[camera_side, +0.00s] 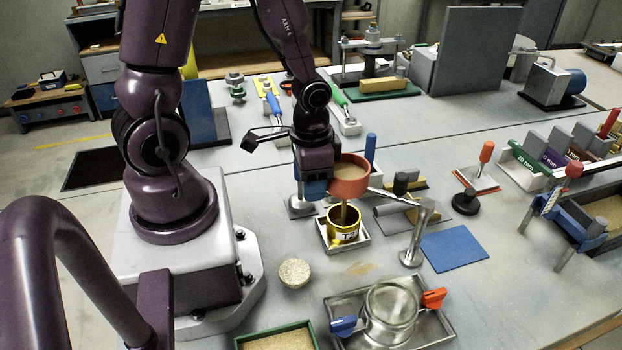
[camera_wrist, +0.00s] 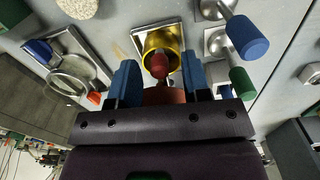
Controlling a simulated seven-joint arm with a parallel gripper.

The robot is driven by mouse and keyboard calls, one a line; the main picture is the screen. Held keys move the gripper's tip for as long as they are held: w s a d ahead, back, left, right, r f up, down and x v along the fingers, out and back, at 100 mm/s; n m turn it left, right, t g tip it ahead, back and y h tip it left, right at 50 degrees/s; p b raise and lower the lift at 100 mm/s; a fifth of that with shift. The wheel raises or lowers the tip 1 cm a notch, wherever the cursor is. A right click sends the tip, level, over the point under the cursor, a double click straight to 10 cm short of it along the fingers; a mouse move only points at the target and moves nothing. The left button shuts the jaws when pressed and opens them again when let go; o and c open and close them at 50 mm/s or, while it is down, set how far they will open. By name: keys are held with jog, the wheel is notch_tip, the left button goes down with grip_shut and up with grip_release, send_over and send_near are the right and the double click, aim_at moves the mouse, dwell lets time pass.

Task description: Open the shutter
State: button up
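An orange-red hopper (camera_side: 349,180) filled with sand sits on a silver arm and post (camera_side: 415,238). A narrow brown column, spout or falling sand, runs below it into a brass cup (camera_side: 343,226) marked with a number; the cup also shows in the wrist view (camera_wrist: 158,42). My gripper (camera_side: 315,187) is at the hopper's left side. In the wrist view, its two blue fingers (camera_wrist: 160,76) stand apart, with a round red knob (camera_wrist: 158,65) visible in the gap. No contact with the knob shows. The knob and any shutter plate are hidden in the side view.
A round porous stone (camera_side: 294,273) lies left of the cup. A blue post (camera_side: 370,148) rises close behind the hopper. A flat blue mat (camera_side: 453,251) lies at right.

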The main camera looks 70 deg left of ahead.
notch_tip(320, 180, up, 13)
dwell(0.8)
jog(key=s+d+r+t, duration=0.2)
jog(key=d+r+t, duration=0.3)
jog(key=r, duration=0.4)
jog(key=shift+s+r+n+t, duration=0.3)
jog(key=shift+s+r+n, duration=0.1)
